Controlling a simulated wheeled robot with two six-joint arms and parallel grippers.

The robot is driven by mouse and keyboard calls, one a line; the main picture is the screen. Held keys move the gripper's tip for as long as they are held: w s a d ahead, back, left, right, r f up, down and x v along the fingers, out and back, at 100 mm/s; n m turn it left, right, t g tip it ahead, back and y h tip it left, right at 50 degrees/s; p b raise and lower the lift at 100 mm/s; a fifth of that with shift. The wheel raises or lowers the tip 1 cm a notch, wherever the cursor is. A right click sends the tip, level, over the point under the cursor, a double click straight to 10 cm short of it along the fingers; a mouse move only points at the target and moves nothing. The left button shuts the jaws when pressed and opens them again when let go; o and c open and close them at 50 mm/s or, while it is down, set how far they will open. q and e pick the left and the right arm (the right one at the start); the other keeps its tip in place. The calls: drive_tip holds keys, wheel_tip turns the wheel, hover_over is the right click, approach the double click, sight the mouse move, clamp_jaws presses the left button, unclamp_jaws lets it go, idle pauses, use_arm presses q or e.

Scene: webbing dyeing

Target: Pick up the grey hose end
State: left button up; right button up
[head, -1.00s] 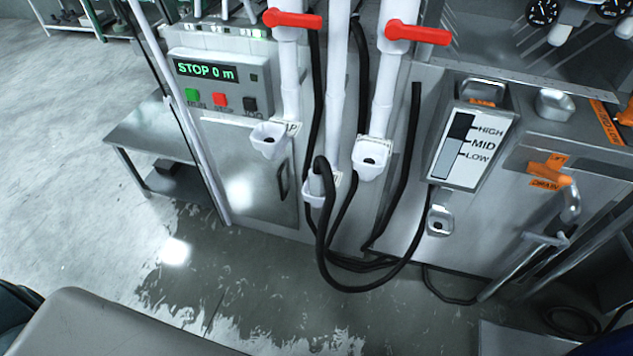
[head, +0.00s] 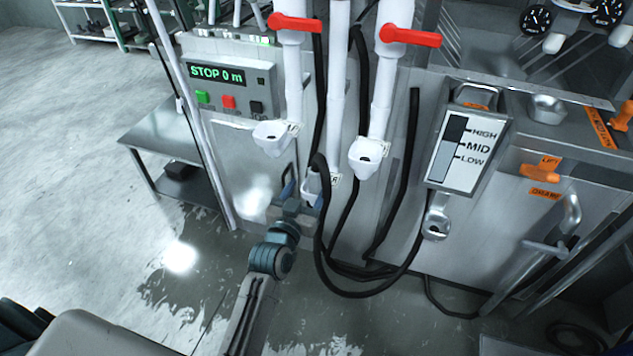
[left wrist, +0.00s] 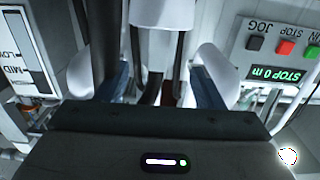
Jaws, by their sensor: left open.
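A black hose (head: 322,255) bends over at its top by the middle white cup (head: 312,186) and loops down across the front of the machine. Its run rises on the right toward a grey metal holder (head: 436,222). I cannot make out a distinct grey hose end; the part at the middle cup is partly hidden by my gripper. My left gripper (head: 300,192) is open at the middle cup, just left of the hose bend. In the left wrist view its blue fingers (left wrist: 160,88) stand apart, with dark hose and white parts beyond them. I cannot tell contact. My right gripper is not in view.
White pipes with red valve handles (head: 410,36) and white cups (head: 368,155) stand close around my gripper. A control panel (head: 230,88) reading STOP 0 m is to the left. A level gauge (head: 468,150) is to the right. The wet floor (head: 180,290) in front is open.

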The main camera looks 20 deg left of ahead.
sight(318, 169)
use_arm(q)
drive_tip(key=w, duration=0.3)
drive_tip(key=shift+w, duration=0.15)
drive_tip(key=shift+w+d+f+p, duration=0.15)
drive_tip(key=shift+w+p, duration=0.3)
drive_tip(key=shift+w, duration=0.9)
drive_tip(key=shift+w+d+f+p, duration=0.15)
drive_tip(key=shift+w+p, duration=0.25)
drive_tip(key=shift+w, duration=0.9)
drive_tip(key=c, duration=1.2)
drive_tip(key=shift+c, duration=0.5)
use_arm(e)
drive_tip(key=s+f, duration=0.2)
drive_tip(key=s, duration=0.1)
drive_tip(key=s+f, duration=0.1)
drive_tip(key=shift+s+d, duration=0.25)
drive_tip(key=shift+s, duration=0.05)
use_arm(q)
drive_tip(key=shift+r, duration=0.2)
